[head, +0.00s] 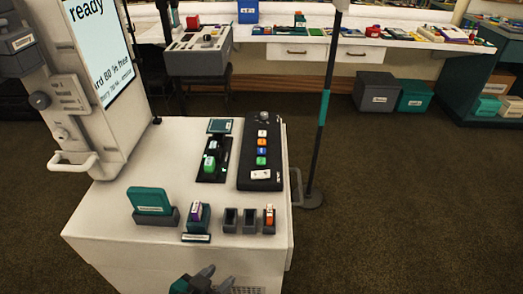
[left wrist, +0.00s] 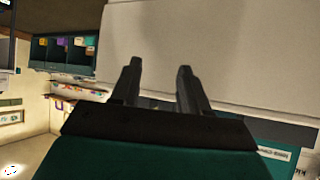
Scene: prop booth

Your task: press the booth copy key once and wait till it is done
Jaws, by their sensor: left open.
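The booth (head: 110,225) has a white top. A black key panel (head: 246,165) lies on its right side with a column of small coloured keys: red and white, orange, blue (head: 262,151) and green (head: 262,161). A white key or label (head: 261,174) sits at the panel's near end. The markings are too small to read, so I cannot tell which is the copy key. The tilted screen (head: 100,45) shows "ready" and a partly cut line ending "80 % free". My left gripper (head: 213,276) is low at the booth's front edge, apart from the panel. Its fingers (left wrist: 158,70) are open and empty.
A teal card block (head: 150,200), a purple-topped item (head: 196,212) and small dark holders (head: 240,220) stand along the booth's front. A black slot with green and white pieces (head: 212,160) lies left of the panel. A dark pole (head: 322,120) stands behind right.

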